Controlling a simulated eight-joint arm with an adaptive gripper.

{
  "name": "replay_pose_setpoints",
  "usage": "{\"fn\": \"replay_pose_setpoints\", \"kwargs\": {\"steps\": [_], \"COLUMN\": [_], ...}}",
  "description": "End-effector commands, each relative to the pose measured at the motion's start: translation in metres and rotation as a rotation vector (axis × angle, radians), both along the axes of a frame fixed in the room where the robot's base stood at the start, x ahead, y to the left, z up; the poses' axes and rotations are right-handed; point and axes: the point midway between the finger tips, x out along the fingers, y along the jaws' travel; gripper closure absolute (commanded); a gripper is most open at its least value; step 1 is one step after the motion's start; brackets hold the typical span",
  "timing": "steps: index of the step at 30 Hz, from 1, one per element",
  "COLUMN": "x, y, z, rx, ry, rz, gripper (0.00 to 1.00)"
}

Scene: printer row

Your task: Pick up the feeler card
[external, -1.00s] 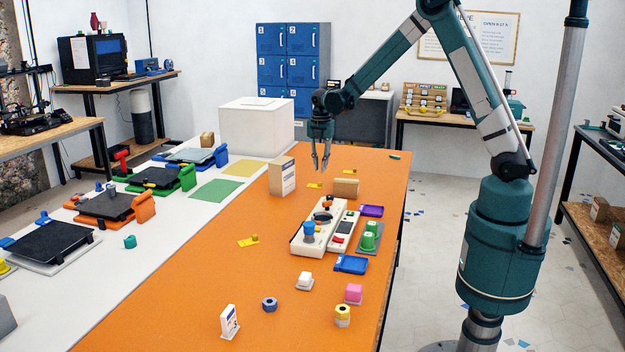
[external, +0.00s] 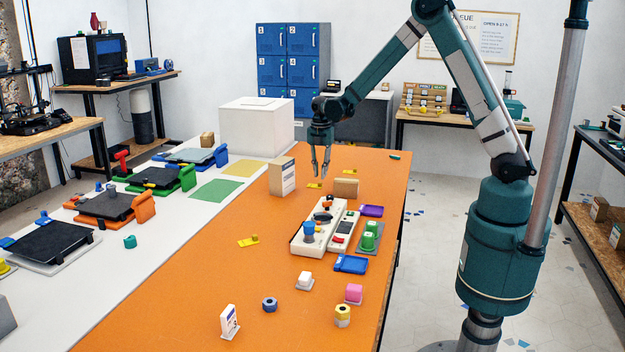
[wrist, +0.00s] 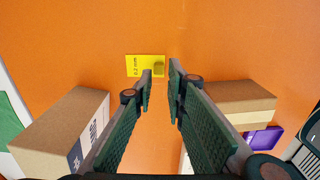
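A tall cardboard box (external: 282,176) stands left of my gripper, and a low cardboard box (external: 346,188) lies to the right. A white control panel (external: 318,238), a purple tray (external: 372,211) and a blue tray (external: 351,264) are nearer the camera. The table around the card is bare.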

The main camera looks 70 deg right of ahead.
Motion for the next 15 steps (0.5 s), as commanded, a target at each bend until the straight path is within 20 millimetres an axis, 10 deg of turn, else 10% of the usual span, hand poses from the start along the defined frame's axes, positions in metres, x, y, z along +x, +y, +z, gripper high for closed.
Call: {"fn": "replay_pose_setpoints", "kwargs": {"steps": [15], "x": [0.001], "y": [-0.001], "z": [-0.046], "rx": [0.0], "ry": [0.0], "rz": [0.0], "gripper": [0.85]}}
